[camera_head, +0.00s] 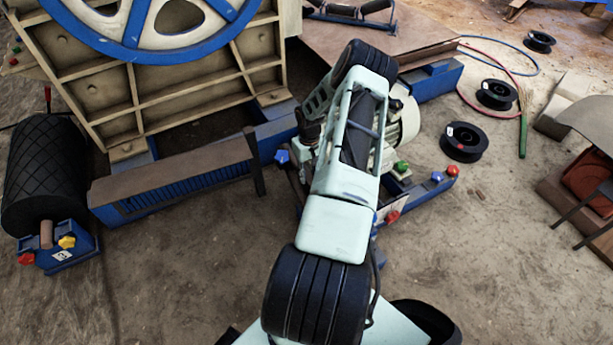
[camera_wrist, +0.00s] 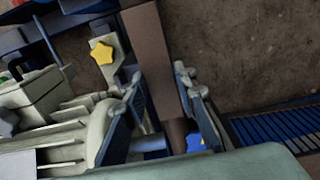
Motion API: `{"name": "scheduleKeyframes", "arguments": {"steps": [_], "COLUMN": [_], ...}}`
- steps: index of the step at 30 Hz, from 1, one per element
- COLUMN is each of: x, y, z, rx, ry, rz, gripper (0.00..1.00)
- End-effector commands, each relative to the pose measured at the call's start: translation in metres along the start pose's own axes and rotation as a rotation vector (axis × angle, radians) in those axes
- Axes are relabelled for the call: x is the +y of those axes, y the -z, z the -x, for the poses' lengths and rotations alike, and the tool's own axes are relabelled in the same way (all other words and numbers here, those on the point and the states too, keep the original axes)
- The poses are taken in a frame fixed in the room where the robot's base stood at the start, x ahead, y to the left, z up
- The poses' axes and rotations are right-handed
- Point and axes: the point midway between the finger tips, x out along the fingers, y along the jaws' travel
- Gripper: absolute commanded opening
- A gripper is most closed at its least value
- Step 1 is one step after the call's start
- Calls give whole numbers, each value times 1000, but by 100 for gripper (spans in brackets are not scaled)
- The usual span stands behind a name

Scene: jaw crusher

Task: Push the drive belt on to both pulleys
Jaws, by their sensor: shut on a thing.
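A large blue spoked wheel (camera_head: 185,45), possibly one of the pulleys, stands on the cream crusher at upper left. A cream motor with cooling fins (camera_head: 407,122) sits partly behind my arm and fills the left of the wrist view (camera_wrist: 50,150). I cannot make out the drive belt or the motor's pulley. My gripper (camera_wrist: 168,125) shows in the wrist view, its fingers either side of a short brown round piece (camera_wrist: 178,133), and is shut on it. A long brown strip (camera_wrist: 152,60) runs upward from between the fingers. In the head view my arm hides the gripper.
A blue slotted frame (camera_head: 185,190) lies left of my arm under a brown top plate. A black roller (camera_head: 42,175) is at far left. Coloured star knobs (camera_head: 437,177) stick up by the motor; a yellow one (camera_wrist: 102,53) is near my gripper. Black spools (camera_head: 464,142) lie right on open floor.

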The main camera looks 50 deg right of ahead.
Motion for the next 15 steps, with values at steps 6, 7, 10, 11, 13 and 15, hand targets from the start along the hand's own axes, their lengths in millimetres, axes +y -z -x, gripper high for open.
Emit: {"name": "scheduleKeyframes", "arguments": {"steps": [6,7,10,11,13,15], "x": [6,6,5,4,4,4], "y": [2,2,2,2,1,1], "z": [4,4,3,3,3,3], "rx": [5,5,4,4,3,3], "ry": [-9,-9,-7,-7,-6,-6], "rz": [-2,-2,-2,-2,-2,-2], "gripper": [42,44,44,44,44,44]}}
